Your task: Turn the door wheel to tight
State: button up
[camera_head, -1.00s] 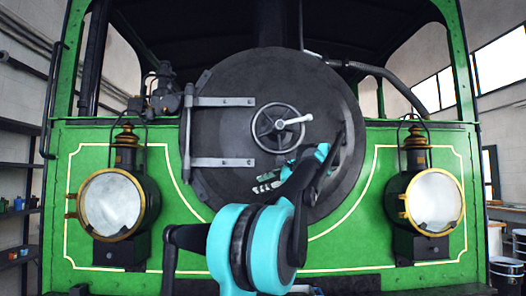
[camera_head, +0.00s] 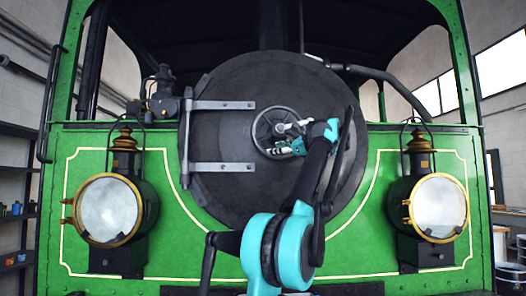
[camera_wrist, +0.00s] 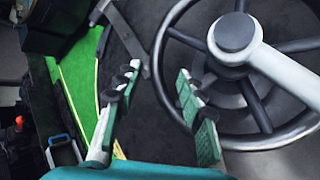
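The door wheel (camera_head: 256,126) is a dark spoked ring at the middle of the round black boiler door (camera_head: 225,90). In the wrist view, the wheel (camera_wrist: 157,50) fills the upper right. Its pale handle (camera_wrist: 285,72) runs from the dark-capped hub towards the lower right. My gripper (camera_head: 285,146) is over the wheel's lower part in the head view and hides some of it. In the wrist view, my gripper (camera_wrist: 158,70) is open. The left finger shows outside the rim and the right finger overlaps the rim's lower left. I cannot tell whether they touch it.
Two hinge straps (camera_head: 222,105) cross the door's left side. A brass-rimmed lamp (camera_head: 110,209) stands at the left and another lamp (camera_head: 437,205) at the right, on the green front (camera_head: 180,245). Shelves (camera_head: 18,170) stand at the far left.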

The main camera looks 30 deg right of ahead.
aim_at(265, 150)
jog(key=w, duration=0.2)
jog(key=w+a, duration=0.1)
jog(key=w, duration=0.5)
jog(key=shift+w+a, duration=0.1)
jog(key=shift+a, duration=0.15)
jog(key=shift+c, duration=0.6)
grip_shut()
